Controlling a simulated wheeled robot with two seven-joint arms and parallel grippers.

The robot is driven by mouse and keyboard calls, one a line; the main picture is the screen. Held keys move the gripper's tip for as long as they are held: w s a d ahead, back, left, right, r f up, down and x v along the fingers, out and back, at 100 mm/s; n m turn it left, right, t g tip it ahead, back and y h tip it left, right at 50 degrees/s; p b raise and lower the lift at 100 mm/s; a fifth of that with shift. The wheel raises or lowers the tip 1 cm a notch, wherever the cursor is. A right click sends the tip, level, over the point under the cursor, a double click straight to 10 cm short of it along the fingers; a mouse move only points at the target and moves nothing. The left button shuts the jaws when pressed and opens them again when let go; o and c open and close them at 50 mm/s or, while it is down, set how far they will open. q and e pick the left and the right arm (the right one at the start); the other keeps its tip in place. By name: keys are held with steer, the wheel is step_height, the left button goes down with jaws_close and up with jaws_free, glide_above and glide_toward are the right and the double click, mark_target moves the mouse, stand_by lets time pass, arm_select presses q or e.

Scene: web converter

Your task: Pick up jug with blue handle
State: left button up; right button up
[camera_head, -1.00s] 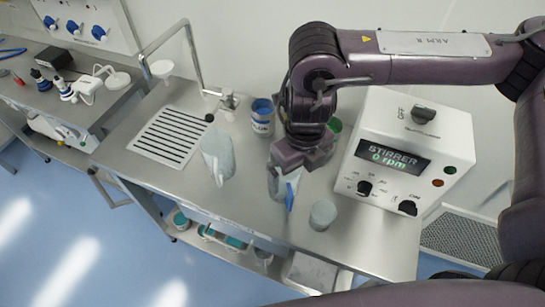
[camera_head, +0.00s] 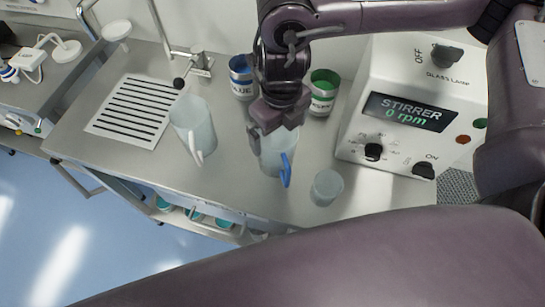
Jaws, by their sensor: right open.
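The jug with the blue handle (camera_head: 276,158) stands on the steel bench in the head view, its blue handle facing the front. My right gripper (camera_head: 266,125) is open above and at the back of this jug and hides part of its rim. One finger shows at the jug's left side; I cannot tell whether it touches the jug. A second jug with a white handle (camera_head: 194,126) stands to the left. My left gripper is not in view.
A blue-labelled can (camera_head: 241,78) and a green-labelled can (camera_head: 322,92) stand behind the jug. A small clear beaker (camera_head: 326,188) is at the front right. The stirrer box (camera_head: 405,120) stands right, a drain grate (camera_head: 137,110) and tap (camera_head: 199,62) left.

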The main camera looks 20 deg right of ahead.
mark_target(276, 160)
step_height(276, 160, down, 6)
steer(key=shift+p, duration=0.45)
steer(key=shift+d+f, duration=0.1)
steer(key=shift+f, duration=0.55)
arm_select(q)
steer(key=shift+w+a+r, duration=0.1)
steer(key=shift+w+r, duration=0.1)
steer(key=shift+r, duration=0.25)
arm_select(e)
steer(key=c, duration=0.9)
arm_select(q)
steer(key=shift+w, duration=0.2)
arm_select(e)
steer(key=shift+r, duration=0.1)
